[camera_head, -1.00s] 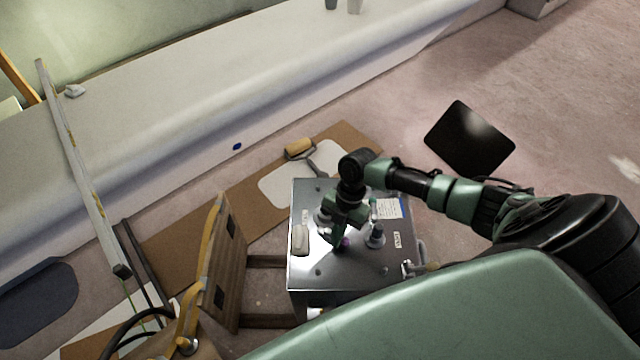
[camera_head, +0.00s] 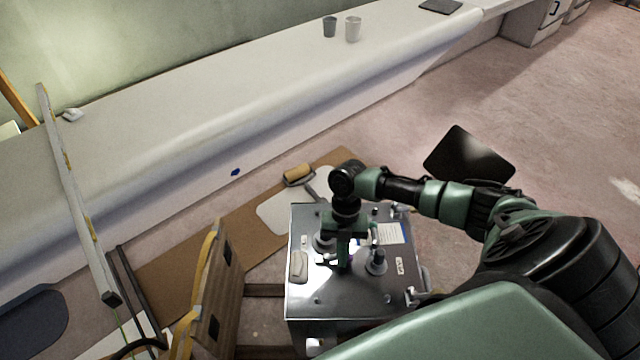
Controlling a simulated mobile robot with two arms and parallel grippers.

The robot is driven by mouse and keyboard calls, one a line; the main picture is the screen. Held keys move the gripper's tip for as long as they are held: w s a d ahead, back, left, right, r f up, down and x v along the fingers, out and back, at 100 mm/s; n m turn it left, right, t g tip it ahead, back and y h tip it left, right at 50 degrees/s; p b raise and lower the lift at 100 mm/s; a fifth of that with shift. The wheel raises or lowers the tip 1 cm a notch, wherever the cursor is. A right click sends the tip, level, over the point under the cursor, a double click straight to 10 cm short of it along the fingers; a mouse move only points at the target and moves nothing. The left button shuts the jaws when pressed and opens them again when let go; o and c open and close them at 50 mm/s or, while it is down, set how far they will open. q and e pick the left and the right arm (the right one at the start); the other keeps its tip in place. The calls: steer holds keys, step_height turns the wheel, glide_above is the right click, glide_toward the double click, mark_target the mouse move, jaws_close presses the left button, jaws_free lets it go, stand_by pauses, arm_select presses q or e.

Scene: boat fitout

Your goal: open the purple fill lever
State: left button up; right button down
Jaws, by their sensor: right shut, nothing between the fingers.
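A shiny metal box (camera_head: 372,294) stands low in the middle, with round fittings, small labels and a white paper note on its top. A small bit of purple, the fill lever (camera_head: 350,259), shows on the box top, mostly hidden behind my right gripper. My right gripper (camera_head: 343,266) points down over the box top and is shut, right at the purple lever; I cannot tell whether it touches it. A dark knob fitting (camera_head: 377,262) stands just right of the gripper. My left gripper is not in view.
A wooden panel (camera_head: 218,293) with yellow edging stands left of the box. A paint roller (camera_head: 299,175) lies on brown board behind it. A long white bench (camera_head: 230,110) carries two cups (camera_head: 352,29) and a leaning level (camera_head: 75,190). A black panel (camera_head: 469,158) lies on the open floor.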

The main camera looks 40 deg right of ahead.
steer(key=shift+r, duration=0.1)
stand_by(0.4)
steer(key=v, duration=0.7)
steer(key=shift+w+r, duration=0.15)
steer(key=shift+r, duration=0.15)
